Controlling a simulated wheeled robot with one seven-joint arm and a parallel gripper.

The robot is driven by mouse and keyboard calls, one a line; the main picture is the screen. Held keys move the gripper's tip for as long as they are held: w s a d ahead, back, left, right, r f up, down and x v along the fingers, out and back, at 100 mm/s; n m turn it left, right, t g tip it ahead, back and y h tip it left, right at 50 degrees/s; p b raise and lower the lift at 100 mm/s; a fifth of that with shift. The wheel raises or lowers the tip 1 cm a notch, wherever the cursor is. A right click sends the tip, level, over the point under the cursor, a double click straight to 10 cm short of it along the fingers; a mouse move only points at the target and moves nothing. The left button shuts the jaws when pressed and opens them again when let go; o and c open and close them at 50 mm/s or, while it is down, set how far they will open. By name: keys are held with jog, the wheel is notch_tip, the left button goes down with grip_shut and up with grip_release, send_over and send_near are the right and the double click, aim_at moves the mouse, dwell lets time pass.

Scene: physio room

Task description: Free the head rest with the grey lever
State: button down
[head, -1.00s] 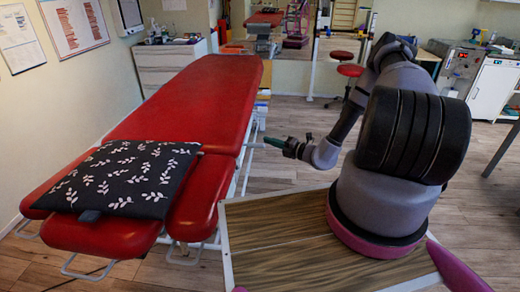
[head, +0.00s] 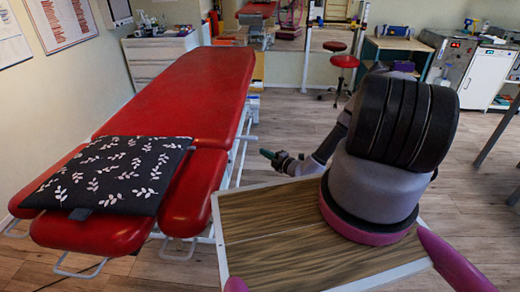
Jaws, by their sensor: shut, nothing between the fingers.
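The red treatment table (head: 190,95) runs from the back to the front left. Its head rest (head: 95,233) is the red padded part at the near end, flanked by red side pads, one at the right (head: 192,195). A dark cushion with white leaves (head: 115,172) covers most of the head rest. Thin light metal loops (head: 178,250) hang below the near end; I cannot tell whether one of them is the grey lever. My gripper (head: 265,153), with green fingertips, is shut and empty. It is to the right of the table, apart from its edge.
My wood-topped base fills the lower middle, close to the table's near right corner. Red stools (head: 344,62) stand at the back. A white drawer cabinet (head: 160,58) stands at the back left. Wooden floor (head: 300,110) is open to the right of the table.

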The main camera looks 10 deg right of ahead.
send_near(248, 139)
jog(key=w+a, duration=0.2)
jog(key=a, duration=0.2)
jog(key=w, duration=0.2)
jog(key=w+d+f, duration=0.1)
jog(key=shift+w, duration=0.15)
jog(key=shift+d, duration=0.1)
